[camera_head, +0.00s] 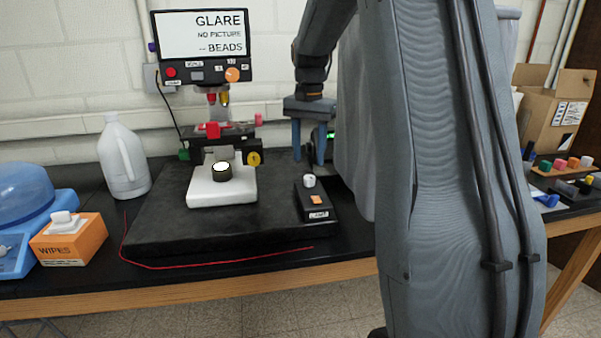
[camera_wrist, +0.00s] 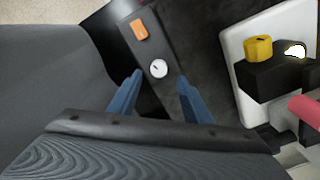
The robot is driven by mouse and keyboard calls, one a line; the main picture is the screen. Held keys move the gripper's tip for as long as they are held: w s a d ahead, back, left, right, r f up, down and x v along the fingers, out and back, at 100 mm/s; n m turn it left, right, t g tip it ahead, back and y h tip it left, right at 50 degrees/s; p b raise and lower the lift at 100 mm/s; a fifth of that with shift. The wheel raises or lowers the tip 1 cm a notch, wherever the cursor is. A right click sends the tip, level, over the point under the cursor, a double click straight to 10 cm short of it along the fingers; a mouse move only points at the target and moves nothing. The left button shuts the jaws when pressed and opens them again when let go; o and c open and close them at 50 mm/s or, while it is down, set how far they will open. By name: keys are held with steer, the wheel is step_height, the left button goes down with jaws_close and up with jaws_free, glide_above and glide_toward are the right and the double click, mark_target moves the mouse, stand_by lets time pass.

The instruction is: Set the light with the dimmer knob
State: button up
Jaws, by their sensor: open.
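The dimmer knob (camera_head: 309,181) is a small white knob on a black control box (camera_head: 316,203) with an orange button (camera_head: 316,200) and a label. In the wrist view the knob (camera_wrist: 158,68) has a dark pointer mark and lies beyond my fingertips, between their lines. My gripper (camera_head: 308,160) points down with its blue fingers apart, above and just behind the knob, empty. The gripper also shows in the wrist view (camera_wrist: 158,80). The lamp (camera_head: 222,171) on the white microscope base (camera_head: 222,190) glows bright. The screen (camera_head: 203,47) reads "GLARE, NO PICTURE -- BEADS".
A white jug (camera_head: 124,160), an orange wipes box (camera_head: 70,240) and a blue domed device (camera_head: 25,200) stand at left. A red cord (camera_head: 220,262) lies along the dark mat's front. A cardboard box (camera_head: 555,110) and colored caps (camera_head: 572,163) are at right. A yellow knob (camera_wrist: 258,48) is near the microscope.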

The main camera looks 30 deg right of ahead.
mark_target(309, 177)
step_height(309, 177, down, 7)
steer(key=shift+d+r+p, duration=0.1)
steer(key=shift+r+p, duration=0.1)
steer(key=shift+p, duration=0.65)
